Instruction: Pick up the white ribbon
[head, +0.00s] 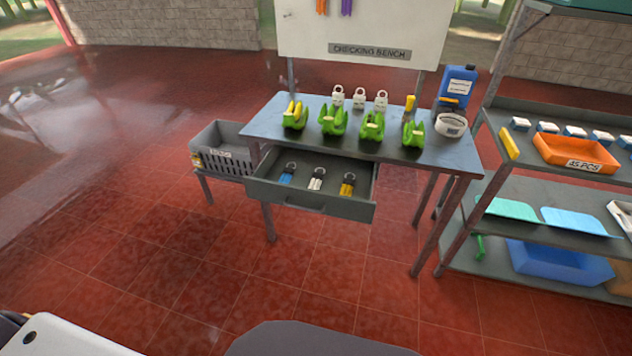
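Neither of my grippers is in view.
A grey crate (222,150) stands left, a loaded shelf rack (540,225) right. The red floor in front is clear.

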